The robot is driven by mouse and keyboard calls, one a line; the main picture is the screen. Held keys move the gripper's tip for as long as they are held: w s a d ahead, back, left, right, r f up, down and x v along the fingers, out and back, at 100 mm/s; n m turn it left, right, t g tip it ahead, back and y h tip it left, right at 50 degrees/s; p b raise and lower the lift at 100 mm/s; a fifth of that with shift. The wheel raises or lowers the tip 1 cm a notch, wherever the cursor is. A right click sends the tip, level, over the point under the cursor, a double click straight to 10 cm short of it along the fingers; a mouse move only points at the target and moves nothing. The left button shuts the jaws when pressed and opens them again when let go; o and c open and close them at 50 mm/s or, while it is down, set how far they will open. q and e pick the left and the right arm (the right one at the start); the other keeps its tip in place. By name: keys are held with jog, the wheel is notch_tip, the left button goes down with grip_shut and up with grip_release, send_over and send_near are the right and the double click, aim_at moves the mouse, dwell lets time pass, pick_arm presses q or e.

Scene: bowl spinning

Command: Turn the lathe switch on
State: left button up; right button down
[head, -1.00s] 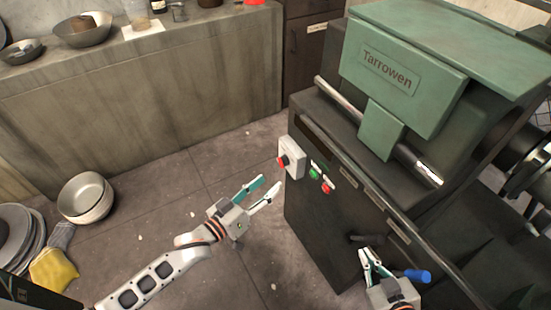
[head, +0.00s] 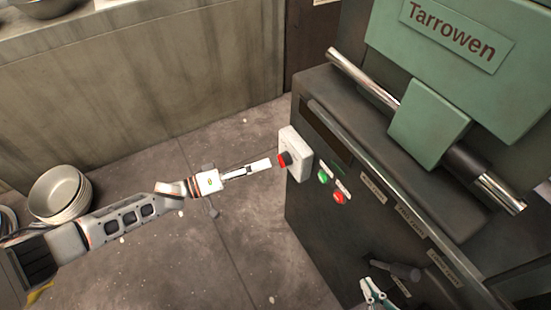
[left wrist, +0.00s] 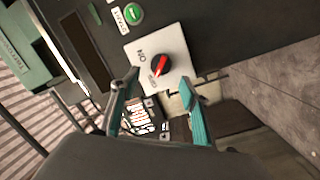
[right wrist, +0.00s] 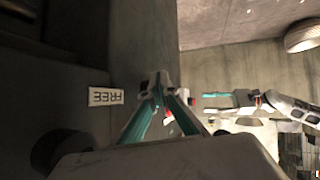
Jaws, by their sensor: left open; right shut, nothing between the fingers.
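The lathe switch (head: 284,159) is a black round knob with a red bar on a pale square plate (head: 301,153), on the left side of the dark lathe cabinet. In the left wrist view the knob (left wrist: 160,66) sits in the middle of its plate, with "ON" lettered at the plate's left. The red bar lies diagonally. My left gripper (head: 267,164) is open, its tips just short of the knob; in the left wrist view its fingers (left wrist: 160,80) spread either side below it. Contact cannot be told. My right gripper (head: 372,284) is shut and empty by the cabinet's lower front.
A green button (head: 323,177) and a red button (head: 339,197) are beside the switch. A dark lever (head: 396,270) juts out near my right gripper. Stacked bowls (head: 60,194) stand on the floor at left. The floor between counter and lathe is clear.

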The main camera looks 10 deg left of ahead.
aim_at(284, 160)
pick_arm(q)
jog(key=shift+b+x, duration=0.4)
jog(key=shift+x, duration=2.25)
jog(key=c, duration=1.1)
